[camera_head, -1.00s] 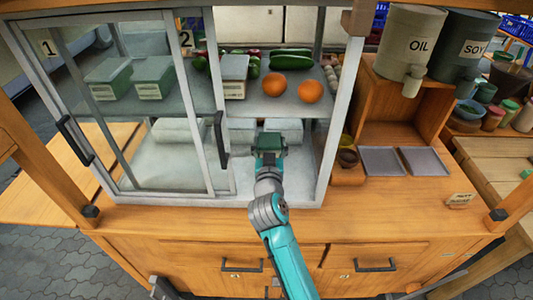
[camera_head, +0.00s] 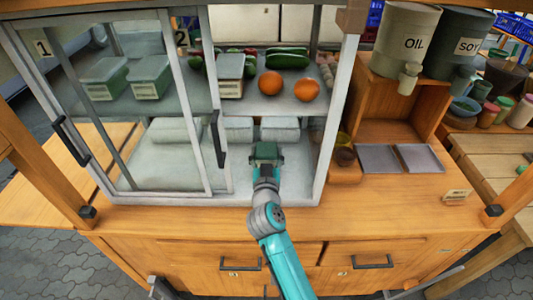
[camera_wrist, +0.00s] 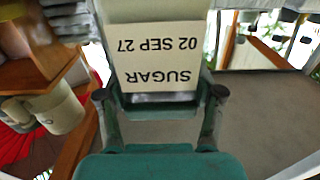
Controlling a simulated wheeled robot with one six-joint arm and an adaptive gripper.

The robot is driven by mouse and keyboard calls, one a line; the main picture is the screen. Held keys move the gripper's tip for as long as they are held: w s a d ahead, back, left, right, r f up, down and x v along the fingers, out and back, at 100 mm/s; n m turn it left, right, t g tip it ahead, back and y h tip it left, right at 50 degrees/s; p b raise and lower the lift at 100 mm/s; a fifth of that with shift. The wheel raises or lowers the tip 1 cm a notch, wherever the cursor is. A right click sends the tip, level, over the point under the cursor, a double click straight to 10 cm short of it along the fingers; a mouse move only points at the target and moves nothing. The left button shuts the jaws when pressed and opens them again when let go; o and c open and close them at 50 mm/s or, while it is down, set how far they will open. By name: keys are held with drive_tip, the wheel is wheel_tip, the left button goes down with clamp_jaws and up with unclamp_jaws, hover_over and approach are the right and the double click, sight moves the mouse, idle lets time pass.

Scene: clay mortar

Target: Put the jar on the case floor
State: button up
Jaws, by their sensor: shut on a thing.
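My gripper (camera_head: 266,152) reaches through the open right side of the glass case, low over the pale case floor (camera_head: 300,178). In the wrist view my gripper (camera_wrist: 160,100) is shut on a whitish jar (camera_wrist: 150,12). The jar's cream label reads SUGAR 02 SEP 27, upside down in that view. In the head view the jar is hidden behind my gripper, so I cannot tell whether it touches the floor.
White blocks (camera_head: 280,126) lie on the floor behind my gripper. Above is a shelf with oranges (camera_head: 270,82) and green vegetables (camera_head: 287,57). Sliding glass with a black handle (camera_head: 217,138) stands left; a white post (camera_head: 333,130) stands right.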

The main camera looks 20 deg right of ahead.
drive_tip(key=shift+f, duration=0.45)
drive_tip(key=o, duration=1.2)
drive_tip(key=shift+f, duration=0.15)
drive_tip(key=shift+o, duration=0.8)
drive_tip(key=shift+s+f, duration=0.1)
drive_tip(key=shift+r, duration=0.4)
drive_tip(key=shift+s+a+r, duration=0.1)
drive_tip(key=shift+s+r, duration=0.05)
drive_tip(key=v, duration=1.1)
drive_tip(key=shift+s+r, duration=0.15)
drive_tip(key=shift+r, duration=0.3)
